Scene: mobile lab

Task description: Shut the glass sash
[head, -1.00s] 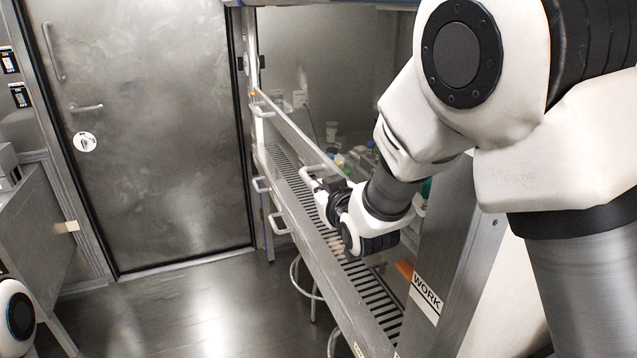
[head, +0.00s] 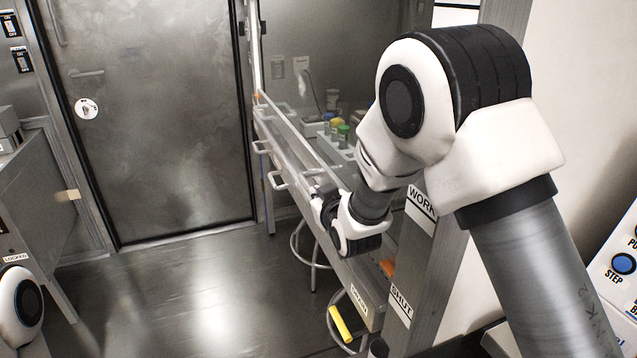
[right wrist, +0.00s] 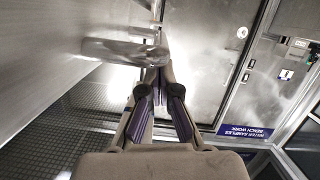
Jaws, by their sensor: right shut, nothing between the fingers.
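The glass sash (head: 292,122) of the cabinet along the right side is low, its bottom rail close above the front sill. My right gripper (head: 322,205) is at the near part of the sash front, partly hidden by my own wrist. In the right wrist view the gripper (right wrist: 158,78) is shut and empty, its tips close beside a metal bar handle (right wrist: 120,50). I cannot tell whether they touch. My left gripper is out of view; only part of my left arm shows.
The near post carries a WORK label (head: 421,203) and, lower, a SHUT label (head: 401,303). Bottles (head: 343,130) stand inside the cabinet. A button panel (head: 622,264) is at the right edge. A closed metal door (head: 150,130) is behind. The floor (head: 190,290) at left is clear.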

